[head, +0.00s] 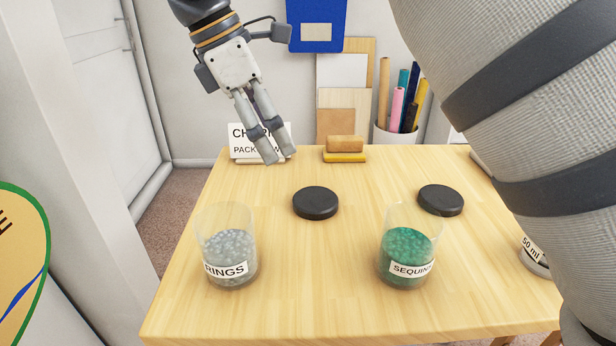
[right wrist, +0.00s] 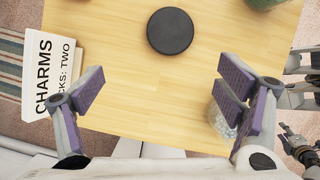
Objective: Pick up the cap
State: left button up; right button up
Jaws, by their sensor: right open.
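Two black round caps lie flat on the table: a middle cap (head: 316,203) and a right cap (head: 440,200). In the right wrist view, one cap (right wrist: 170,31), which looks like the middle one, lies beyond the fingers near the top edge. My right gripper (head: 281,158) is open and empty, above the table's back left, up and left of the middle cap. In the right wrist view its purple-padded fingers (right wrist: 160,90) are wide apart with bare table between them. Dark parts at that view's lower right may be my left gripper (right wrist: 297,146); its fingers are unclear.
Open jars of RINGS (head: 226,245) and SEQUINS (head: 407,247) stand in front of the caps. A CHARMS sign (head: 243,142) stands at the back left, close to my right gripper. A brush-like wooden block (head: 345,145) lies at the back. The table (head: 320,300) is clear between the jars.

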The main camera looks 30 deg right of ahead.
aim_at(310, 199)
jog(key=x, duration=0.3)
jog(key=s+x, duration=0.1)
jog(key=x, duration=0.3)
jog(key=s+p+x, duration=0.1)
jog(key=x, duration=0.3)
jog(key=shift+r, duration=0.1)
jog(key=shift+d+f, duration=0.15)
jog(key=shift+f, duration=0.2)
pick_arm(q)
jog(key=shift+w+a+r+t, duration=0.15)
jog(key=shift+w+r+t, duration=0.3)
jog(key=shift+r, duration=0.3)
pick_arm(e)
jog(key=c, duration=0.9)
